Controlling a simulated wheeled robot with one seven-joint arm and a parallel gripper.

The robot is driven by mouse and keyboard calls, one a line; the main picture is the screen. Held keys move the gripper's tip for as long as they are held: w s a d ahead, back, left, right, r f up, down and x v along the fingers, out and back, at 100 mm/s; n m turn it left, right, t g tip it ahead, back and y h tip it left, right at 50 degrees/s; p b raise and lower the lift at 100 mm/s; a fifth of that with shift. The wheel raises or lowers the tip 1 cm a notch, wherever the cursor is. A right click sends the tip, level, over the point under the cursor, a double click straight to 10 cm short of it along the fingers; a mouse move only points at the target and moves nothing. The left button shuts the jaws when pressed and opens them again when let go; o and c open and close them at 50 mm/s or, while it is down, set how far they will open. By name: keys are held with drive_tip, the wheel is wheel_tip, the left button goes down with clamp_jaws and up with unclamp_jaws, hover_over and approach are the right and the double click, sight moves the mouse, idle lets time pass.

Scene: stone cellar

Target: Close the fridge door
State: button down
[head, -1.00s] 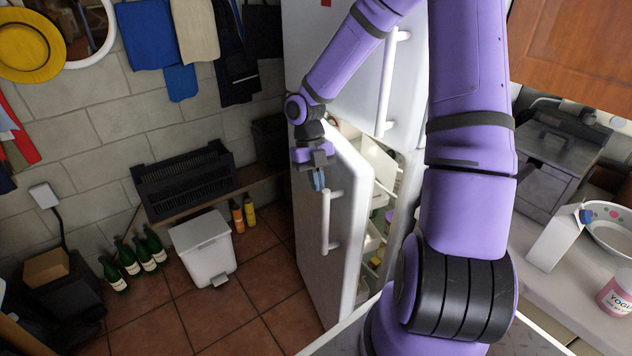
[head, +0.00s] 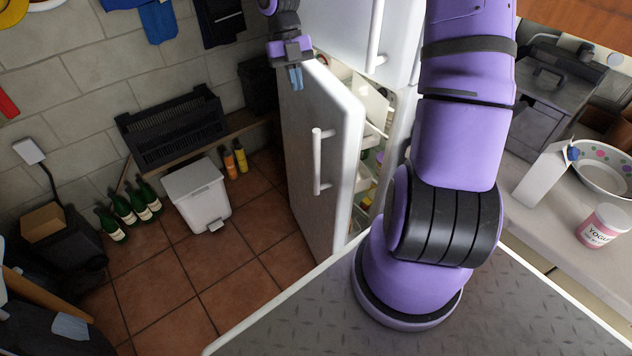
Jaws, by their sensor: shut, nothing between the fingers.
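The lower fridge door (head: 335,125) stands part open in the head view, with its white handle (head: 319,160) on its outer face. Lit shelves of the fridge (head: 371,150) show through the gap between the door and the body. My gripper (head: 296,85) is shut and empty, pointing down by the far upper part of the door, left of the handle. I cannot tell whether its fingertips touch the door. The upper fridge door (head: 340,30) looks shut.
A white pedal bin (head: 198,195), several green bottles (head: 132,207) and two orange bottles (head: 235,160) stand left of the fridge. A counter at right holds a milk carton (head: 541,175), a yogurt tub (head: 602,226) and a bowl (head: 602,172). Tiled floor (head: 245,280) in front of the bin is clear.

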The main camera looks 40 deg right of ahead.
drive_tip(key=w+a+f+m+g+h, duration=0.1)
drive_tip(key=w+a+f+m, duration=0.1)
drive_tip(key=f+m, duration=0.35)
drive_tip(key=w+a+f+m+g+h, duration=0.1)
drive_tip(key=w+f+m+g, duration=0.1)
drive_tip(key=f+m, duration=0.4)
drive_tip(key=m+t+h, duration=0.3)
drive_tip(key=m+h, duration=1.3)
drive_tip(key=m, duration=0.8)
approach(325, 200)
drive_tip(key=shift+n, duration=0.25)
drive_tip(key=x, duration=0.7)
drive_tip(key=shift+s+d+r, duration=0.1)
drive_tip(key=shift+d, duration=0.15)
